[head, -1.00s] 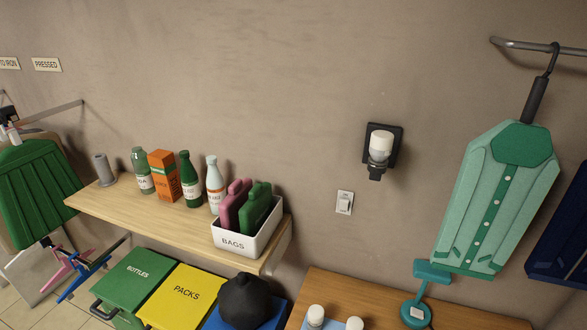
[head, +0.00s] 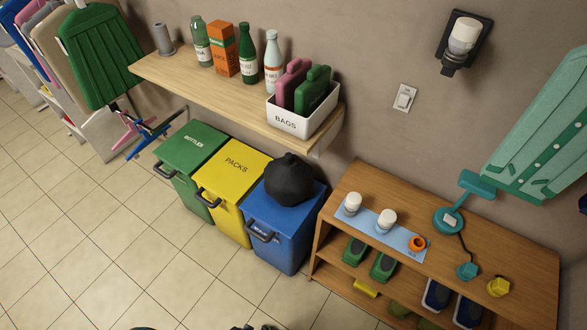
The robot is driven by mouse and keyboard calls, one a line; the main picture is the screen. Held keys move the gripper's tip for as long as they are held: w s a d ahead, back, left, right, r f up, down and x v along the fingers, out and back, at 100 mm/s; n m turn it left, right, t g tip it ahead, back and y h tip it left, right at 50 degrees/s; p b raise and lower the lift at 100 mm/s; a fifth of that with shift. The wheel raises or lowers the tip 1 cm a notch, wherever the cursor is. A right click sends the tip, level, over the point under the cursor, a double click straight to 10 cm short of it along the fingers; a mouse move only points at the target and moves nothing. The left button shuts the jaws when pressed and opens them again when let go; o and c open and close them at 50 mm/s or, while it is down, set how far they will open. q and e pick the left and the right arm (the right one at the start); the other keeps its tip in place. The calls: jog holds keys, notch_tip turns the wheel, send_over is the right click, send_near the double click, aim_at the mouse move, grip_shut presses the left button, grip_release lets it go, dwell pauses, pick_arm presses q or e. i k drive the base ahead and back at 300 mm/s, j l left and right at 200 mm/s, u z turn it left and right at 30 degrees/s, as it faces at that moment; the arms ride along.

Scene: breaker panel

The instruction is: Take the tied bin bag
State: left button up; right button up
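The tied bin bag (head: 289,181) is black and round with a knotted top. It sits on the lid of the blue bin (head: 283,222), whose front label is partly hidden by the handle. A small dark piece at the bottom edge of the head view may be part of my own body, but no gripper can be made out. Nothing is touching the bag except the lid under it.
A green bottles bin (head: 192,150) and a yellow packs bin (head: 233,174) stand left of the blue one. A wall shelf (head: 205,90) with bottles and a bags box (head: 292,122) is above. A wooden shoe rack (head: 480,255) stands right. Tiled floor (head: 110,240) in front is clear.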

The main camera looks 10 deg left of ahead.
aim_at(289, 179)
jog(key=k+j+z, duration=0.1)
jog(key=j+z, duration=0.2)
jog(key=k+j+z, duration=0.15)
jog(key=j+z, duration=0.2)
jog(key=i+j+z, duration=0.25)
jog(key=j+z, duration=0.2)
jog(key=j, duration=0.25)
jog(key=i, duration=0.05)
